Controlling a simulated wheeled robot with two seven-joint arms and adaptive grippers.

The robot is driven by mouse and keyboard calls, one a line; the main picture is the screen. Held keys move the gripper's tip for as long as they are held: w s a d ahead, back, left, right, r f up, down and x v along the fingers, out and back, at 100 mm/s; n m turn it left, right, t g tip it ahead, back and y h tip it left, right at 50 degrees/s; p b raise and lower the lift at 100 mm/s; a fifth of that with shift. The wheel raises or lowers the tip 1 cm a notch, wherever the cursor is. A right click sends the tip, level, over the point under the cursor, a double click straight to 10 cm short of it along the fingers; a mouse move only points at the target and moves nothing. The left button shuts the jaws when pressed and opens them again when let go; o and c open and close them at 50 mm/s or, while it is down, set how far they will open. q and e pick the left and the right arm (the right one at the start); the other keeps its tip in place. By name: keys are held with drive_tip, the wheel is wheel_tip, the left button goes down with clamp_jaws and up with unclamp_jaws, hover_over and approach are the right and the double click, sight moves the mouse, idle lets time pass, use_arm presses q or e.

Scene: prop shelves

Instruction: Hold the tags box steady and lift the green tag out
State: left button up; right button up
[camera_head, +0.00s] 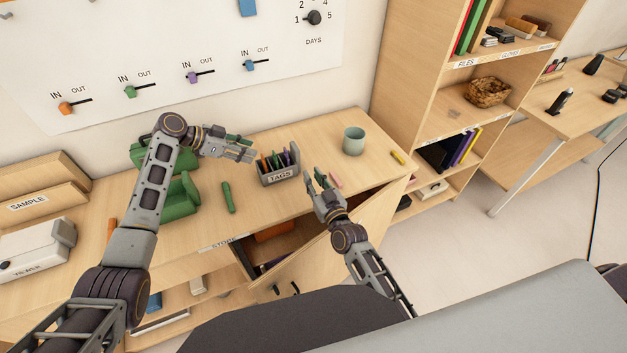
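The grey tags box (280,178) stands on the wooden counter, with a TAGS label on its front. Several coloured tags stand upright in it, among them orange, green, purple and dark ones. The green tag (273,159) is in the box among the others, partly covered by its neighbours. My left gripper (250,151) is above and just left of the box, its fingers a little apart and pointing toward it. My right gripper (317,180) is to the right of the box, open and apart from it. I see nothing held in either gripper.
A green marker-like object (228,197) lies left of the box. A cabinet door (350,225) hangs open below.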

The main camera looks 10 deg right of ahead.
sight(298, 154)
drive_tip(key=shift+s+a+f, duration=0.1)
idle(0.5)
drive_tip(key=shift+w+a, duration=0.4)
drive_tip(key=shift+w, duration=1.85)
drive_tip(key=shift+w+a, duration=0.4)
drive_tip(key=shift+w, duration=1.9)
drive_tip(key=shift+w+a, duration=0.4)
drive_tip(key=shift+w, duration=1.85)
clamp_jaws()
drive_tip(key=shift+o, duration=1)
unclamp_jaws()
